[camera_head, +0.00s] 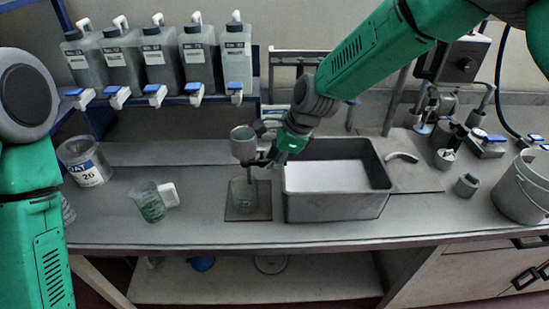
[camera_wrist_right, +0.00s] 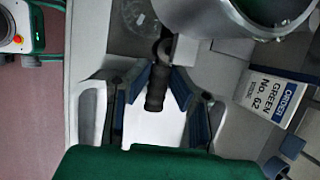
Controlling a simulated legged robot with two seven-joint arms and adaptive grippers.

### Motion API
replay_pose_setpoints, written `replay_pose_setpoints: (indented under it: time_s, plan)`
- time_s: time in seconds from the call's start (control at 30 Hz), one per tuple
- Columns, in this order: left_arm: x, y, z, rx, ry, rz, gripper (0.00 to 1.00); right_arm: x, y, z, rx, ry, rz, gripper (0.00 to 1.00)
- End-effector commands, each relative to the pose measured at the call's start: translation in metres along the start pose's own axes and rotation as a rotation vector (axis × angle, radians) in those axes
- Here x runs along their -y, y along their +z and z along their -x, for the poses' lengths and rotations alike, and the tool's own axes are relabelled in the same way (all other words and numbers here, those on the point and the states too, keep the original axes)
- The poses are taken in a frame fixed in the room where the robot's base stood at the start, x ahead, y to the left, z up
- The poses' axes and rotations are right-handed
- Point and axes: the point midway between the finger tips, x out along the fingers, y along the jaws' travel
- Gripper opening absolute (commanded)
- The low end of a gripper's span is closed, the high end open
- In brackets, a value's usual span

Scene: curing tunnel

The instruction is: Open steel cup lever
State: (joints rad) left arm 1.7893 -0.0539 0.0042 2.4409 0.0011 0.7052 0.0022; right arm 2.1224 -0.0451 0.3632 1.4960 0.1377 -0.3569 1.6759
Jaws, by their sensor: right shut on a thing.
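The dark lever (camera_wrist_right: 155,92) sticks out from below the cup between the blue-padded fingers of my right gripper (camera_wrist_right: 158,88). My right gripper is shut on the lever, at the right side of the cup in the head view (camera_head: 268,155). The finger contact is small and partly hidden in the head view. My left arm shows at the left edge, but its gripper is out of view.
A grey metal tray (camera_head: 335,208) stands right of the beaker. A beaker with green contents (camera_head: 150,205) and a labelled tub (camera_head: 84,162) stand left. Several bottles with blue-handled taps line the shelf (camera_head: 180,102) behind. A bucket (camera_head: 522,190) stands far right.

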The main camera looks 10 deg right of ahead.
Motion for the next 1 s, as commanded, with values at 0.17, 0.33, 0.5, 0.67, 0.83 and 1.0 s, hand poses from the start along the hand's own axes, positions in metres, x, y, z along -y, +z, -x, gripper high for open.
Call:
replay_pose_setpoints:
  time_s: [0.17,0.33,0.5,0.67,0.83,1.0]
  plan:
    - [-0.001,0.000,0.001,0.000,0.001,-0.001,0.32,0.000,-0.005,0.001,0.000,0.006,0.011,0.00]
    - [0.000,0.000,0.003,0.000,0.001,-0.001,0.32,0.004,-0.008,0.002,0.008,0.025,0.060,0.00]
    - [0.000,0.000,0.006,0.000,0.000,-0.001,0.32,0.010,-0.011,0.001,0.030,0.066,0.160,0.00]
    - [0.000,0.000,0.007,0.000,0.000,-0.001,0.32,0.017,-0.013,0.000,0.057,0.118,0.289,0.00]
    - [0.000,0.000,0.004,0.000,0.000,-0.001,0.32,0.024,-0.012,-0.003,0.087,0.177,0.437,0.00]
    - [0.000,0.000,-0.002,0.000,0.000,-0.001,0.32,0.030,-0.009,-0.006,0.115,0.236,0.583,0.00]
